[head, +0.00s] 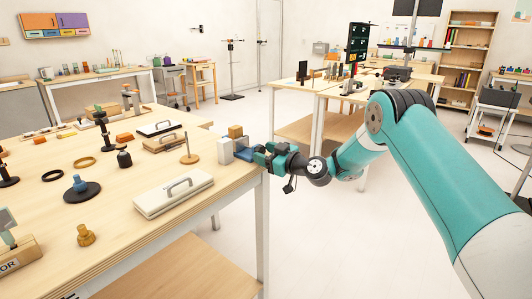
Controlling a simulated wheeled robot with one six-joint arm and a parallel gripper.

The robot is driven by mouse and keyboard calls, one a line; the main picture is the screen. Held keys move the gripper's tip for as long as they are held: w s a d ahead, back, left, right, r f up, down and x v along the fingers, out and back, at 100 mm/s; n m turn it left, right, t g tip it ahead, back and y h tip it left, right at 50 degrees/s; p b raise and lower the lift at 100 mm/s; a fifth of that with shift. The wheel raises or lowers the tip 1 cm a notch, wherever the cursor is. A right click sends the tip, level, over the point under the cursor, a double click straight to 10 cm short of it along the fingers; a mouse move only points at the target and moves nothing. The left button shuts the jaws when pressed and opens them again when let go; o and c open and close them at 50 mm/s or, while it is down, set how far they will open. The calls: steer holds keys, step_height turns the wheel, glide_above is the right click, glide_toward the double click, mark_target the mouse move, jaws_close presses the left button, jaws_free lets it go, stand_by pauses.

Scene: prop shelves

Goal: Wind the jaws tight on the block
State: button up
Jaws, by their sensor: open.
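A small tan wooden block (235,131) sits at the right edge of the near table, at the top of a pale grey vise-like device (226,151). Grey parts of the device stand on both sides below the block. Whether its jaws touch the block is too small to tell. My gripper (257,154), dark with teal parts, reaches in from the right at the table edge, close to the device's right side. It is open. The winding handle cannot be made out; my gripper hides that side.
A white case with a handle (173,192) lies in front of the device, and a wooden peg on a round base (189,148) stands to its left. Black and wooden handled boxes (160,128) lie behind. The floor right of the near table (290,240) is clear.

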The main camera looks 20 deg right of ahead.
steer(key=c, duration=0.6)
steer(key=shift+m+b, duration=1.1)
steer(key=shift+m, duration=1.2)
steer(key=o, duration=0.6)
steer(key=b+v, duration=0.3)
steer(key=v, duration=1.4)
steer(key=shift+s+b, duration=0.2)
steer(key=shift+b, duration=0.15)
